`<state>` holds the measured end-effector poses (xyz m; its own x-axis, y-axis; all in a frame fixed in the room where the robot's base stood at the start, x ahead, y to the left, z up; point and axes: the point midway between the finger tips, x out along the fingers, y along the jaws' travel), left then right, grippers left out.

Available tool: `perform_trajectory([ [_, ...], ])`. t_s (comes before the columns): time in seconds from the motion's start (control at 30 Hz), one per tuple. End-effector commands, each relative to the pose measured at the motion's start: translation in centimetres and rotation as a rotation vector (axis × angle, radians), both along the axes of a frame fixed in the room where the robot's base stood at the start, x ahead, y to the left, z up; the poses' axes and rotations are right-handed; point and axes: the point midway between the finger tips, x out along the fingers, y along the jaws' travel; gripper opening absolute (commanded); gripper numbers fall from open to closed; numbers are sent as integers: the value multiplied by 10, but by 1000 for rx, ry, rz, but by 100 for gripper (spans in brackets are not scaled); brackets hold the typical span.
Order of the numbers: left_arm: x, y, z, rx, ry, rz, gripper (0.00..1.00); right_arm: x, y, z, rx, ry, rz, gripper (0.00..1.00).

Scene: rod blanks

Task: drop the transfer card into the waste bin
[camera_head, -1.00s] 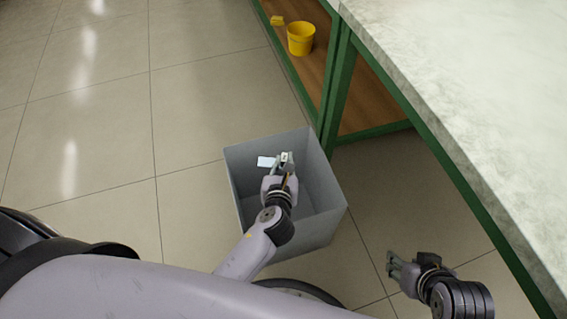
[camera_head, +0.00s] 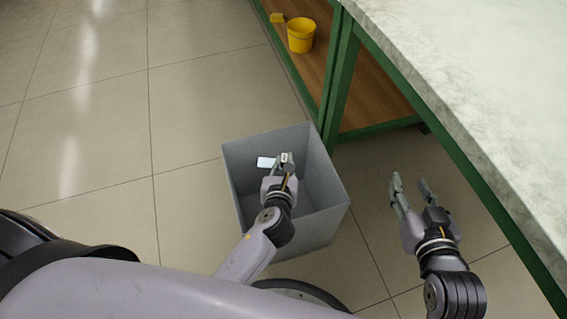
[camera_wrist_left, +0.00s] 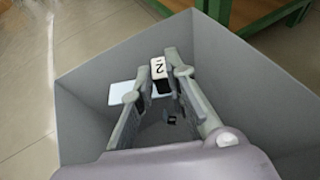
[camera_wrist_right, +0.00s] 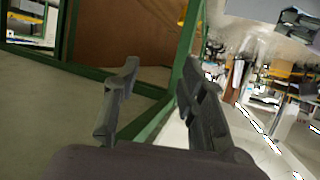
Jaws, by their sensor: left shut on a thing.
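My left gripper (camera_head: 286,160) is over the open top of the grey waste bin (camera_head: 328,217), fingers pointing in. It is shut on a small white card with dark printed digits, the transfer card (camera_wrist_left: 160,68), held at its fingertips. A pale blue-white rectangle (camera_wrist_left: 125,92) shows just left of the fingers, and also in the head view (camera_head: 265,162). I cannot tell whether it joins the held card or lies apart from it. My right gripper (camera_head: 411,188) is open and empty, to the right of the bin; its parted fingers show in the right wrist view (camera_wrist_right: 158,85).
A workbench with a pale stone top (camera_head: 470,70) and green frame stands at the right. The tiled floor left of the bin is clear.

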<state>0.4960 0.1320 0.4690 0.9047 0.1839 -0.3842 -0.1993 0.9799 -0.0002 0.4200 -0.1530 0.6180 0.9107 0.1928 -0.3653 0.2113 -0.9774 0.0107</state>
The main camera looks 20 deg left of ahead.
Motion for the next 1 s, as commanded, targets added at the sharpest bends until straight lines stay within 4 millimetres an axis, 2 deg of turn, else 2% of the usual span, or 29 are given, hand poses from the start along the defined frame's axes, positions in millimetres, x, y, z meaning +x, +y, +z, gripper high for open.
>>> perform_trajectory([
  [0.2, 0, 0, -6, 0, 0, 0, 0, 12, 7, 25, 37, -150, 10, 38],
  [0.4, 0, 0, -8, 0, 0, 0, 0, 17, 10, 42, 58, -237, 15, 38],
  [0.8, 0, 0, -8, 0, 0, 0, 0, 18, 11, 48, 65, -264, 17, 38],
  [0.83, 0, 0, -8, 0, 0, 0, 15, 18, 11, 48, 65, -264, 17, 38],
  [1.0, 0, 0, -8, 0, 0, 0, 27, 18, 11, 48, 65, -264, 17, 38],
])
